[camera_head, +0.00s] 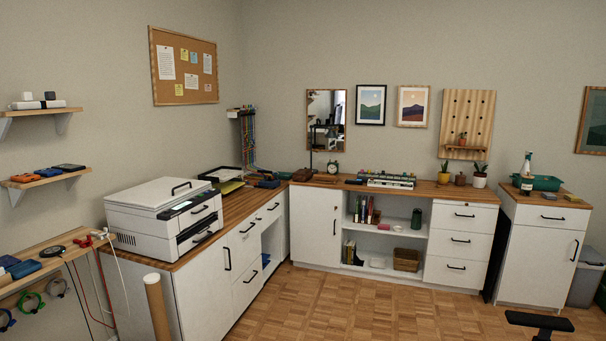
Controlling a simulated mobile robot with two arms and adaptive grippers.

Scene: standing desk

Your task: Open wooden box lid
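No wooden box with a lid shows clearly from this distance. A small brown item (302,175) lies on the back counter at the corner, near the desk lamp; it is too small to tell whether it is a box. A small brown lidded-looking pot (460,180) stands between two potted plants on the same counter. A brown woven basket (407,260) sits on the lower open shelf. Neither of my grippers is in view.
A white printer (166,215) stands on the left counter. A cardboard tube (156,303) stands upright before it. The wooden floor (330,308) in the middle is clear. A black padded piece (540,320), perhaps a chair armrest, shows at lower right. A grey bin (583,284) stands far right.

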